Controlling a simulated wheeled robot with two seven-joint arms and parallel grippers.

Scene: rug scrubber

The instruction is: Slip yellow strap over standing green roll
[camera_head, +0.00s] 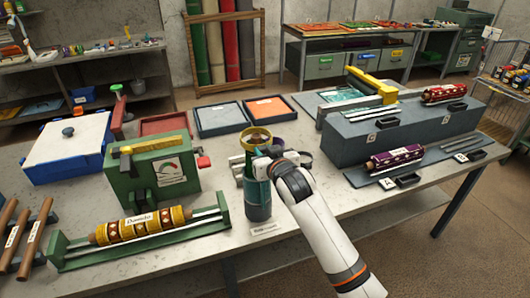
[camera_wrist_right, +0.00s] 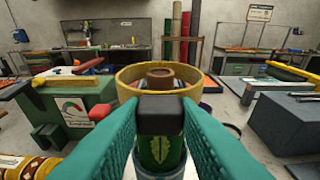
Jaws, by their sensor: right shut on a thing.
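The yellow strap (camera_head: 255,138) is a ring with a black block on its near side. My right gripper (camera_head: 268,160) is shut on that block, between its teal fingers in the wrist view (camera_wrist_right: 160,122). The green roll (camera_wrist_right: 160,150) stands upright directly below the strap, in a dark cup-like holder (camera_head: 258,208). In the wrist view, the roll's brown core end (camera_wrist_right: 163,78) shows inside the strap's opening (camera_wrist_right: 128,76). The strap looks level around the roll's top end; how far down it sits is hidden by the gripper. My left gripper is not in view.
A green box with a dial (camera_head: 165,170) stands left of the roll, and a yellow patterned roll (camera_head: 140,225) lies in a green cradle. A grey block (camera_head: 400,130) and a purple roll (camera_head: 395,158) are to the right. Blue trays (camera_head: 220,118) lie behind. The front table edge is mostly clear.

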